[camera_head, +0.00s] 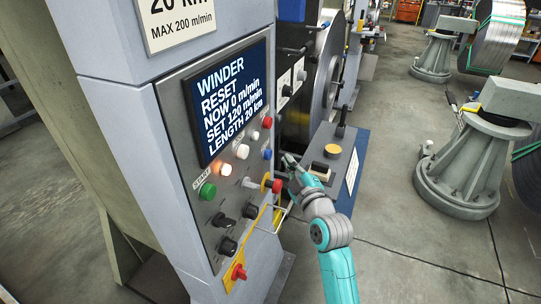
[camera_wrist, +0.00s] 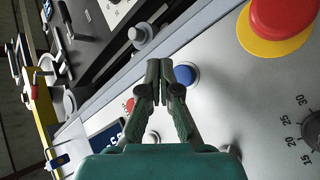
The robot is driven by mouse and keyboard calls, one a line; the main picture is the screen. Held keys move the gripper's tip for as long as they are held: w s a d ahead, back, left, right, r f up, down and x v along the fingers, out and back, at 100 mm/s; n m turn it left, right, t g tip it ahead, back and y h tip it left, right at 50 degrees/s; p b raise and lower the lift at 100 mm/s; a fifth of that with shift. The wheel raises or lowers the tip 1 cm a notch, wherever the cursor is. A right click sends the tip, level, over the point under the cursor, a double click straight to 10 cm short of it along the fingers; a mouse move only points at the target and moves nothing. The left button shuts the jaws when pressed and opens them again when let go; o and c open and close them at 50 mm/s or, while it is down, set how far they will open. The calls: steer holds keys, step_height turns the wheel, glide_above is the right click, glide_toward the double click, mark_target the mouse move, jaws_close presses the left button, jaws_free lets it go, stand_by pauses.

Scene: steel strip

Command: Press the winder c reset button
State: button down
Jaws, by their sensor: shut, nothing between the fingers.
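The winder's grey control panel (camera_head: 238,190) shows a screen (camera_head: 228,98) that reads "WINDER RESET NOW 0 m/min". A blue button (camera_head: 267,154) sits on the panel's right side, and it also shows in the wrist view (camera_wrist: 187,75). I cannot read a label on it, nor a "c". My gripper (camera_head: 288,160) is to the right of the blue button in the head view. In the wrist view my gripper (camera_wrist: 160,70) is shut and empty, its tips just left of the blue button. I cannot tell whether they touch the panel.
A red emergency stop on a yellow ring (camera_wrist: 283,25) is close by on the panel. A red button (camera_head: 267,122), a green start button (camera_head: 208,191), a lit button (camera_head: 225,169) and black knobs surround it. A grey box with a yellow button (camera_head: 332,150) stands behind my gripper.

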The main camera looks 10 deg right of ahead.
steer(key=shift+w+a, duration=0.6)
steer(key=shift+a, duration=0.25)
steer(key=shift+w+a, duration=0.1)
stand_by(0.9)
steer(key=shift+w+a, duration=0.15)
steer(key=shift+a, duration=0.1)
steer(key=shift+w+a, duration=0.4)
steer(key=shift+a, duration=0.1)
stand_by(1.1)
steer(key=shift+s+d, duration=0.65)
steer(key=shift+d, duration=0.2)
steer(key=s+d, duration=0.1)
steer(key=d, duration=0.1)
steer(key=s+d, duration=0.2)
stand_by(0.7)
